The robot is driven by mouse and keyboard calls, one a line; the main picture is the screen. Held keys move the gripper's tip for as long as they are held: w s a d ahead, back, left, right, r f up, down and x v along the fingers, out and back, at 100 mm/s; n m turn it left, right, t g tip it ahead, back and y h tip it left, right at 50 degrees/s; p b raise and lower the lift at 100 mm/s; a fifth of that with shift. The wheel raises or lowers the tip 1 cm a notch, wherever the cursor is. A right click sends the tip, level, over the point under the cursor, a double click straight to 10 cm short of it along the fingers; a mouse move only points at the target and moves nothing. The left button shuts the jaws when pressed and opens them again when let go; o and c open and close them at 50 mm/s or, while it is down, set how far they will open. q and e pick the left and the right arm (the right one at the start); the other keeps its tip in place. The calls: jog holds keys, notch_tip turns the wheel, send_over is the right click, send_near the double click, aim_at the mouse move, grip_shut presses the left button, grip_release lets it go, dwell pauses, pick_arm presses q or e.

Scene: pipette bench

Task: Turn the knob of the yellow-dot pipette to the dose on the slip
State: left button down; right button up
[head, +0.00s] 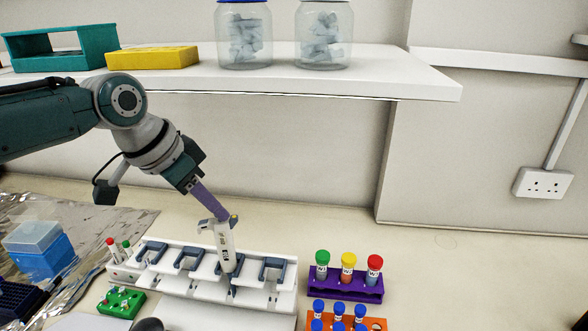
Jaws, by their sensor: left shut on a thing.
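The yellow-dot pipette (225,246) is white with a grey label and a yellow spot near its top. It stands nearly upright, slightly tilted, at one slot of the white pipette rack (180,288). My left gripper (217,212) comes down from the upper left with its purple fingers shut on the top of the pipette. The fingers hide the knob, and the dose reading is too small to read. A pale flat sheet (76,323) is cut off at the bottom left edge; I cannot tell if it is the slip. My right gripper is not in view.
A purple rack (345,287) with capped tubes and an orange rack (374,325) stand to the right. A green block (121,302) and a blue box (45,259) on foil are left. A shelf (400,82) with jars (243,40) overhangs the back. The far right bench is clear.

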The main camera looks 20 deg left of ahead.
pick_arm(q)
jog(key=shift+d+r+n+y+p, duration=0.1)
jog(key=shift+n+y+p, duration=0.2)
jog(key=shift+n+p, duration=0.55)
jog(key=shift+p, duration=0.3)
